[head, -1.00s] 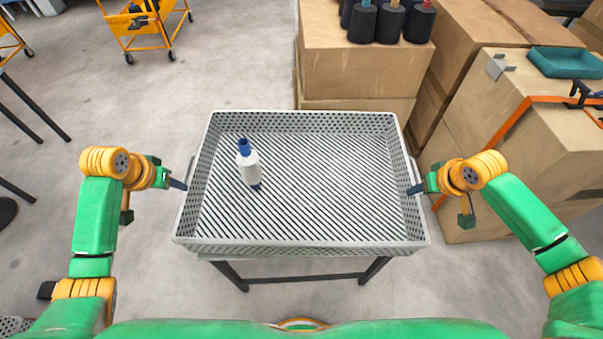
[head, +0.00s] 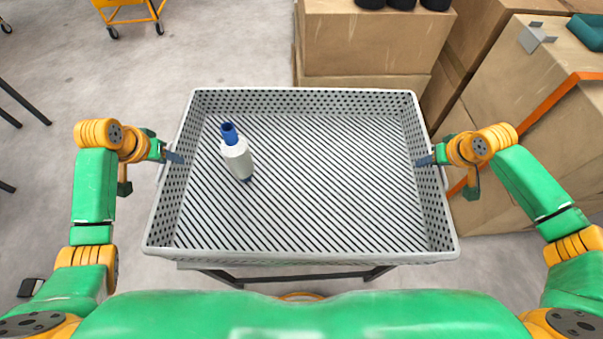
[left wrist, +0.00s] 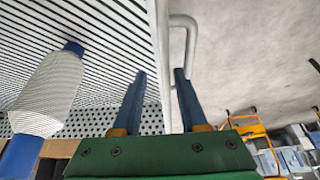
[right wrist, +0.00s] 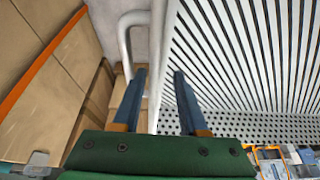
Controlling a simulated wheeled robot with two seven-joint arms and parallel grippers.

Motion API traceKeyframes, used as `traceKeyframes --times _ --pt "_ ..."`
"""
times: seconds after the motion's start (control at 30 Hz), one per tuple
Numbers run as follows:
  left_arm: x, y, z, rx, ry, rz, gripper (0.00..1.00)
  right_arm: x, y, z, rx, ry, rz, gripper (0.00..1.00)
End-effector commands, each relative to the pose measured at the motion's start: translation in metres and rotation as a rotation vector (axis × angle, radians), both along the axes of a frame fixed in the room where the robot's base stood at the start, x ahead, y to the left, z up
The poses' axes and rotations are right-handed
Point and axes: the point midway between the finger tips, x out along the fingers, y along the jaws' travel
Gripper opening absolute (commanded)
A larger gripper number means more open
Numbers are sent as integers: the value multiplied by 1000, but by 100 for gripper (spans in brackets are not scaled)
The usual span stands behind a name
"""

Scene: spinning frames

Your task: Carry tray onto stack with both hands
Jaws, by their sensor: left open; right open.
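A grey perforated tray (head: 300,254) with slatted floor sits on a dark-legged stand in the head view. A white spool with a blue tip (head: 237,157) stands tilted inside its left part; it also shows in the left wrist view (left wrist: 48,95). My left gripper (head: 178,157) is open at the tray's left wall; its fingers straddle the wall near the handle (left wrist: 188,45). My right gripper (head: 425,160) is open at the right wall, its fingers on either side of that wall near the right handle (right wrist: 128,42). The stack is not clearly identifiable.
Cardboard boxes (head: 370,45) stand behind the tray, with dark spools on top. More boxes (head: 550,130) stand close to the right arm. A yellow cart (head: 130,12) is at the far left.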

Motion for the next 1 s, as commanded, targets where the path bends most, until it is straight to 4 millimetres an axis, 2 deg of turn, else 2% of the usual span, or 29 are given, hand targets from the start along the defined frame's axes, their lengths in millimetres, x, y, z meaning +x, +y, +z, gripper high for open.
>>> traceKeyframes --times 0.1,0.3,0.43,0.7,0.73,0.87,1.0 --pt "7 -1 -19 -3 3 1 42 8 1 -19 2 2 -2 42" --pt "18 0 -44 -1 2 2 42 18 0 -44 1 2 -1 42" --pt "21 -1 -52 1 1 0 42 21 0 -52 -1 1 1 42" --pt "22 0 -53 1 0 -1 42 22 0 -53 -2 0 1 42" --pt "22 0 -53 1 0 -1 37 22 0 -53 -2 0 1 37" --pt "22 0 -53 1 0 -1 2 22 0 -53 -2 0 1 2" --pt "21 0 -53 1 0 -1 0 22 0 -53 -2 0 1 0"
